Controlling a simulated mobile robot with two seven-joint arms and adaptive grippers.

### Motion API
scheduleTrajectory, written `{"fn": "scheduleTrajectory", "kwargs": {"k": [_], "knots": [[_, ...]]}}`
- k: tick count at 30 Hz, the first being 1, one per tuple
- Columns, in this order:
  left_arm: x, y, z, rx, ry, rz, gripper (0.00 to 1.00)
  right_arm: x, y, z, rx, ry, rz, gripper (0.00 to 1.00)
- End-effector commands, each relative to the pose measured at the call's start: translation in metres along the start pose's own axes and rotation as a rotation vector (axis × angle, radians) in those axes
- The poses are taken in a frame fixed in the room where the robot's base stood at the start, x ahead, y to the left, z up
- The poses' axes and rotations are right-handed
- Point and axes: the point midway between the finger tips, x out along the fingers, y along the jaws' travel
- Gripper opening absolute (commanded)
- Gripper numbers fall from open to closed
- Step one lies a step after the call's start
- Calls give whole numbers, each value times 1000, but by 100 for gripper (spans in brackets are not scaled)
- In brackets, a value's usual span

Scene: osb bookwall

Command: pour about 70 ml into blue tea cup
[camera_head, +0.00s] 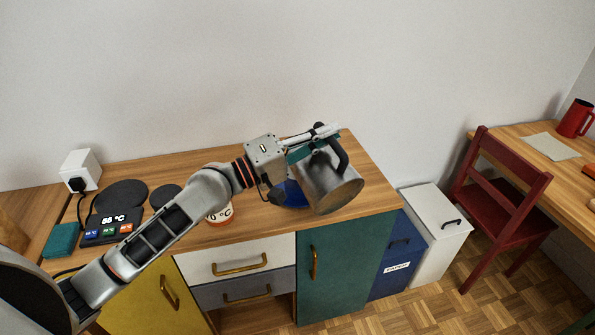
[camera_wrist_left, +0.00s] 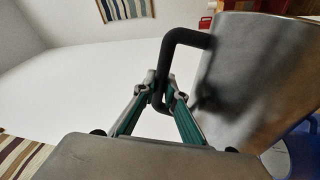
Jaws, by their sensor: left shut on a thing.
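A steel kettle (camera_head: 322,182) with a black handle (camera_head: 340,152) is held above the right part of the wooden counter, clearly tilted. My left gripper (camera_head: 322,138) is shut on the handle. In the left wrist view the handle (camera_wrist_left: 183,36) passes between the fingertips (camera_wrist_left: 163,88), and the kettle body (camera_wrist_left: 262,80) fills the right side. The blue tea cup (camera_head: 291,196) shows just left of the kettle, partly hidden by kettle and arm; a blue shape (camera_wrist_left: 304,148) also shows at the wrist view's right edge. The spout and any liquid are hidden. My right gripper is out of view.
On the counter (camera_head: 275,226), a white and orange cup (camera_head: 220,214) with "0 °C" partly visible stands behind my forearm. Left of it are dark round pads (camera_head: 122,195), a heating base (camera_head: 112,228) reading 58 °C, and a teal box (camera_head: 62,240). A wall rises behind.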

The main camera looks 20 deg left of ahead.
Motion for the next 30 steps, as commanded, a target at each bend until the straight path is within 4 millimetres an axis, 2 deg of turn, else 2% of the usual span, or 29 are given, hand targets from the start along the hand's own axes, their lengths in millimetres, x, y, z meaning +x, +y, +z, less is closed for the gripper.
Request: {"fn": "scheduleTrajectory", "kwargs": {"k": [30], "knots": [[0, 4, -8, -23, 7, 6, 0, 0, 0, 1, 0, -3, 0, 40]]}}
